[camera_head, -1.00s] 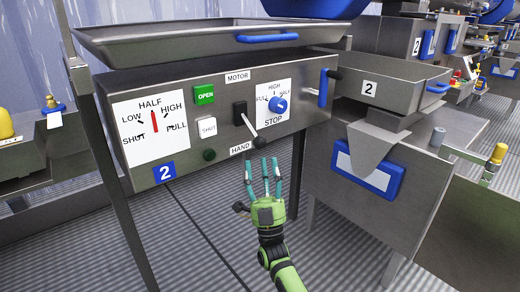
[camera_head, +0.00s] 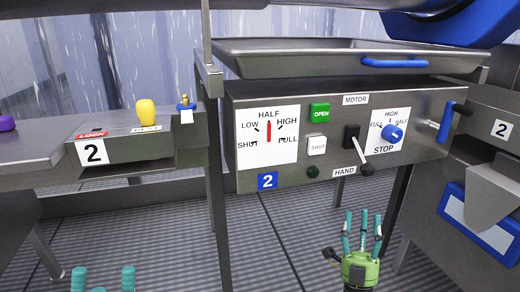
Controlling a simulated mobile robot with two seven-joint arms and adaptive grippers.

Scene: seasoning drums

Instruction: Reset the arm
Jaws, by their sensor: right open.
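My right gripper (camera_head: 362,220) is green with teal fingers, pointing up. Its fingers are apart with nothing between them. My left gripper (camera_head: 103,277) shows only as two teal fingertips at the bottom left edge. They stand apart with nothing visible between them; the rest is out of frame.
The grey control panel (camera_head: 210,180) carries dials, a green OPEN button (camera_head: 320,113), a white SHUT button (camera_head: 317,146) and a blue knob (camera_head: 392,134). A metal tray (camera_head: 300,65) sits above it. A bench with a yellow knob (camera_head: 146,112) stands left. Ridged floor shows below.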

